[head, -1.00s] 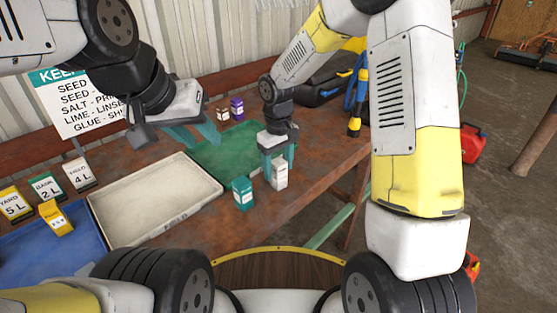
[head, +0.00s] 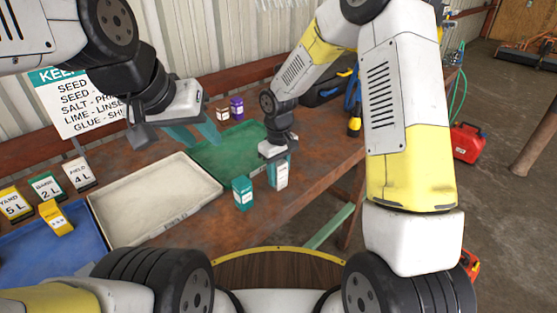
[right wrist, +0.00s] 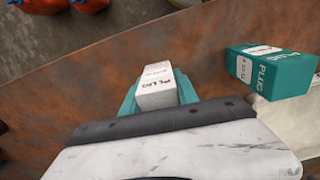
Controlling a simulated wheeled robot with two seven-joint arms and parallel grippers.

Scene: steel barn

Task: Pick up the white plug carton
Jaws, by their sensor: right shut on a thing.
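The white plug carton (head: 281,177) is upright at the right side of the bench, and it also shows in the right wrist view (right wrist: 156,92). My right gripper (head: 278,167) is shut on it from above, with a teal finger on each side. I cannot tell whether the carton touches the bench. My left gripper (head: 198,134) hangs over the green tray at the back with its teal fingers apart and nothing seen between them.
A teal plug carton (head: 242,193) stands just left of the white one and shows in the right wrist view (right wrist: 272,72). A cream tray (head: 203,208), green tray (head: 222,158) and blue tray (head: 85,258) lie on the bench.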

